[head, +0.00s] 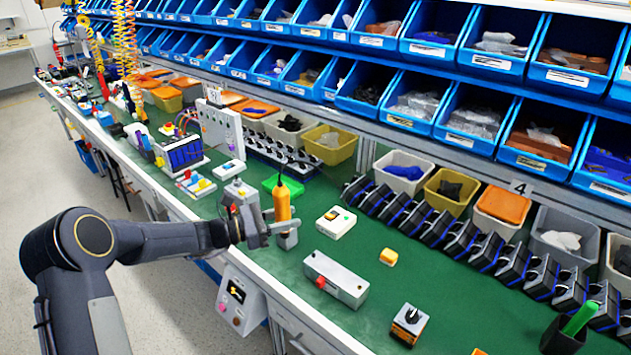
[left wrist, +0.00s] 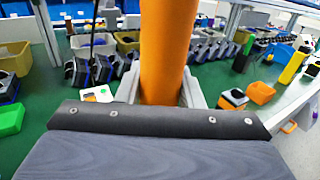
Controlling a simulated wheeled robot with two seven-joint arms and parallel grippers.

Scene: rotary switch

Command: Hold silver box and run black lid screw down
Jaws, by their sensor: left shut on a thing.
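My left gripper (head: 278,228) is shut around an orange cylindrical driver (head: 283,203), which stands upright over the bench. In the left wrist view the driver (left wrist: 163,50) fills the middle between the two fingers. Its lower tip is hidden. A small grey box (head: 288,240) shows just below the gripper; I cannot tell whether the driver touches it. A long silver box (head: 336,279) with a red knob lies to the right, clear of the gripper. A small box with a black top (head: 409,319) sits nearer the front edge. My right gripper is not in view.
A white box with a green button (head: 336,222) and a yellow block (head: 389,257) lie on the green bench. A row of black switch units (head: 470,240) and blue bins (head: 480,50) line the back. Green bench between the loose boxes is clear.

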